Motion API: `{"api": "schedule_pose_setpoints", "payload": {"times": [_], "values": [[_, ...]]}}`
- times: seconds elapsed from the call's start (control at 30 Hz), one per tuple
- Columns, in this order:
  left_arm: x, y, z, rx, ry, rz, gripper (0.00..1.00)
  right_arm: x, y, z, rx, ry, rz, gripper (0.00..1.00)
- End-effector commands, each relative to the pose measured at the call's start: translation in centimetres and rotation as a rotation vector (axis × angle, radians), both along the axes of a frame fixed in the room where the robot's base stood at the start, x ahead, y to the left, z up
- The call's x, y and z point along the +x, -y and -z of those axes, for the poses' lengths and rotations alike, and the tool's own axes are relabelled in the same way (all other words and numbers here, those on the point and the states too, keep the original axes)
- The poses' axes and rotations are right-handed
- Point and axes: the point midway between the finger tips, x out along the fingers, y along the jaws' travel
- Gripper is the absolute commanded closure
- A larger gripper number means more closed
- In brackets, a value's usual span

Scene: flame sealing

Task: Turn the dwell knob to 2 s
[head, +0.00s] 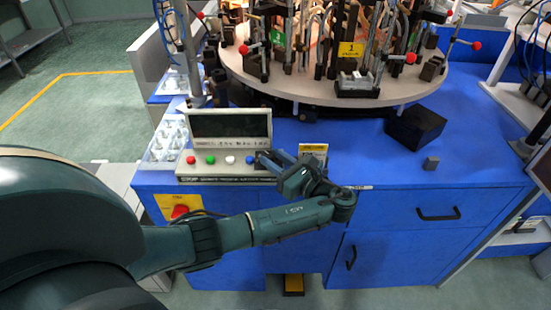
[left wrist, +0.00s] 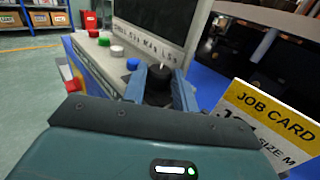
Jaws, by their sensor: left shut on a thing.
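The dwell knob (left wrist: 159,84) is black with a pale pointer mark and sits on the control panel (head: 222,179), at the end of the button row. My left gripper (head: 264,158) reaches over the panel's right end. In the left wrist view its two fingers (left wrist: 160,88) stand on either side of the knob and are shut on it. The knob is hidden behind the gripper in the head view. Its scale and the value it points to cannot be read. My right gripper is not in view.
Red, green, white and blue buttons (head: 229,160) line the panel below a dark screen (head: 230,124). A yellow-topped job card (left wrist: 270,117) stands close to the gripper's right. Behind are a round turntable (head: 300,84) with fixtures and a black box (head: 416,127). The blue bench front-right is mostly clear.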

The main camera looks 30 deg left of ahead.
Motion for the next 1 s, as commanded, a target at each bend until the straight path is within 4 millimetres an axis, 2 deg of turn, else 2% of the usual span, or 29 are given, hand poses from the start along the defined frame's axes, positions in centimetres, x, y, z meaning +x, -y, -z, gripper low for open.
{"api": "schedule_pose_setpoints", "payload": {"times": [0.2,0.23,0.3,0.63,0.77,1.0], "values": [[-0.1,-0.1,0.0,0.001,-0.001,-0.002,0.94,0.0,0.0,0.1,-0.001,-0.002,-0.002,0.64],[-0.1,-0.1,0.0,0.001,-0.001,-0.002,0.69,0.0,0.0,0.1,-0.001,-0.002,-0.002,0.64],[0.0,-0.1,0.0,0.000,0.000,-0.002,0.64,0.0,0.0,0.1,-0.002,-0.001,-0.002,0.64],[-0.1,0.5,0.0,-0.001,0.000,0.001,0.63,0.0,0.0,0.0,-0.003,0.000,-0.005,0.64],[-0.5,2.3,0.1,-0.005,-0.002,0.001,0.63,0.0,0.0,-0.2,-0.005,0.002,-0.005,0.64],[-1.8,7.6,0.1,-0.006,-0.005,0.000,0.63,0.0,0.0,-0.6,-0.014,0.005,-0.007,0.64]]}}
